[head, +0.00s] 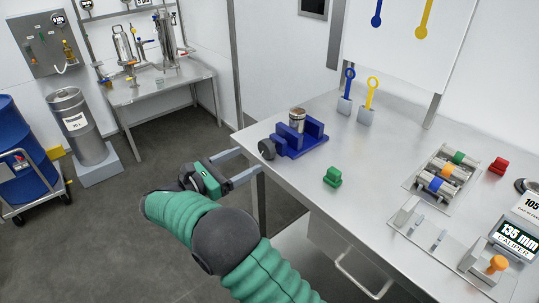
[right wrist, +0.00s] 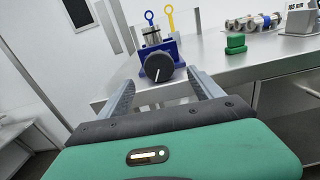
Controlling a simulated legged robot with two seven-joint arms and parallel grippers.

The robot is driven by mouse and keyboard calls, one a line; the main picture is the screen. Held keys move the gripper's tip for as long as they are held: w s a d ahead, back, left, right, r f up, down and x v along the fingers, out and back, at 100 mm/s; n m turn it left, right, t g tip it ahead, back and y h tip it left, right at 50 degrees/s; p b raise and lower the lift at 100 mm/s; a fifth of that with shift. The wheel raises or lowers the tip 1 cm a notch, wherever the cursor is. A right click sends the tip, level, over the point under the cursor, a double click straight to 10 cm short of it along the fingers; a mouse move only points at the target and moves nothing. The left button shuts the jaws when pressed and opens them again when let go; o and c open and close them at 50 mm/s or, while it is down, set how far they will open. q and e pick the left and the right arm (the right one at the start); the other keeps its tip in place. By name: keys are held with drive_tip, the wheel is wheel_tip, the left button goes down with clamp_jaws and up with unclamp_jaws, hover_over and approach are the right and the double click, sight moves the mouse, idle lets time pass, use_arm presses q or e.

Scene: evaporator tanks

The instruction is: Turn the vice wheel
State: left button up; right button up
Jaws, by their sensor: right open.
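The blue vice (head: 305,141) stands on the near left corner of the steel table and holds a metal cylinder (head: 297,119) upright between its jaws. Its dark round vice wheel (head: 267,149) faces left, by the table edge. In the right wrist view the wheel (right wrist: 158,67) shows face-on with a white mark line. My right gripper (head: 250,162) is open and empty, beside the table edge and pointing toward the wheel. In the wrist view its two fingers lie either side of the wheel's line, with the wheel apparently beyond the tips. My left gripper is not in view.
The table (head: 350,215) also carries a green block (head: 332,177), blue and yellow gauges (head: 371,90) in holders, a roller rack (head: 447,172), a red block (head: 498,166) and a caliper display (head: 514,238). A blue drum (head: 22,150) and grey keg (head: 75,123) stand left. Open floor lies left of the table.

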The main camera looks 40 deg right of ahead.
sight(264, 150)
drive_tip(key=d, duration=0.3)
drive_tip(key=d+b, duration=0.1)
drive_tip(key=shift+w+d+r, duration=0.15)
drive_tip(key=shift+w+d, duration=0.05)
drive_tip(key=shift+w, duration=0.1)
drive_tip(key=d, duration=0.4)
drive_tip(key=shift+w+d+f, duration=0.1)
drive_tip(key=shift+d+f, duration=0.1)
drive_tip(key=shift+a+r, duration=0.1)
drive_tip(key=shift+a, duration=0.25)
drive_tip(key=shift+c, duration=0.5)
drive_tip(key=shift+a+r, duration=0.1)
drive_tip(key=shift+a, duration=0.25)
drive_tip(key=c, duration=0.5)
drive_tip(key=shift+d, duration=0.2)
drive_tip(key=c, duration=0.8)
drive_tip(key=shift+r+m, duration=0.1)
drive_tip(key=shift+m, duration=1)
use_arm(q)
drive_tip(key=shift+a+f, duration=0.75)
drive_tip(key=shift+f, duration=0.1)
use_arm(e)
drive_tip(key=shift+m, duration=1.1)
